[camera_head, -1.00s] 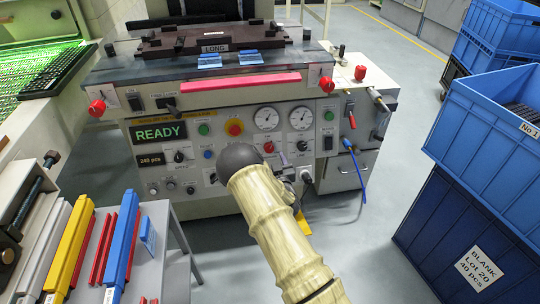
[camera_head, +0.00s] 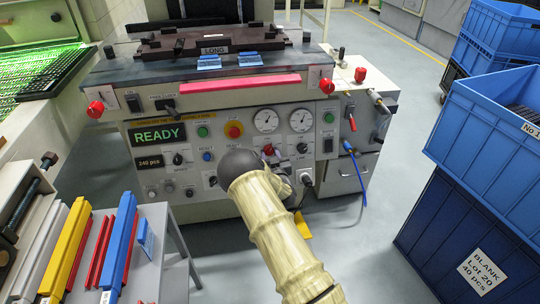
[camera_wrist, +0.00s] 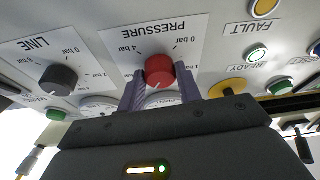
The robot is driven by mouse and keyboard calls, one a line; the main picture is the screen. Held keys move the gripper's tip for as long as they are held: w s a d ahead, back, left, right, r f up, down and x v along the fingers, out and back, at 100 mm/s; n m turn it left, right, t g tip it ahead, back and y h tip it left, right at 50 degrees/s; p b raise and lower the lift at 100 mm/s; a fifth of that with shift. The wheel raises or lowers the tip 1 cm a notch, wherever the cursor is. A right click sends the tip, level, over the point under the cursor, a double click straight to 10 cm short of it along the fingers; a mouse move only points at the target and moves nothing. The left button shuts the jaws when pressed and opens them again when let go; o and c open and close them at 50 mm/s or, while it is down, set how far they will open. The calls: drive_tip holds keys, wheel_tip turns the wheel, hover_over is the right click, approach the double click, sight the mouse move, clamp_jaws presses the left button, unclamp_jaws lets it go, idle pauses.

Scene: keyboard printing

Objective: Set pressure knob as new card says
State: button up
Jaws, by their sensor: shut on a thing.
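The red pressure knob (camera_wrist: 159,70) sits on the white PRESSURE plate (camera_wrist: 150,42), which shows upside down in the wrist view with marks at 0 bar and 4 bar. My gripper (camera_wrist: 160,86) has its two purple-grey fingers on either side of the knob and is shut on it. The knob's pointer cannot be made out. In the head view the red knob (camera_head: 268,150) shows small on the machine front (camera_head: 225,187), and my arm hides most of the gripper. No card with a pressure setting can be read.
A dark LINE knob (camera_wrist: 58,79) is beside the pressure plate. Two round gauges (camera_head: 266,120) are above the red knob in the head view. A yellow-ringed red button (camera_head: 234,130) is to its upper left. Blue crates (camera_head: 490,130) stand at right.

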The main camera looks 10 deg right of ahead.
drive_tip(key=shift+n, duration=0.5)
drive_tip(key=n+y+p, duration=0.1)
drive_tip(key=n, duration=0.1)
drive_tip(key=n+p, duration=0.1)
drive_tip(key=n, duration=0.1)
drive_tip(key=shift+d+r+g+y, duration=0.1)
drive_tip(key=shift+g+y, duration=0.2)
drive_tip(key=shift+y, duration=0.1)
drive_tip(key=shift+n+g+y+p, duration=0.3)
drive_tip(key=shift+n+y+p, duration=0.15)
drive_tip(key=shift+n, duration=1.05)
drive_tip(key=o, duration=1)
drive_tip(key=shift+d, duration=0.1)
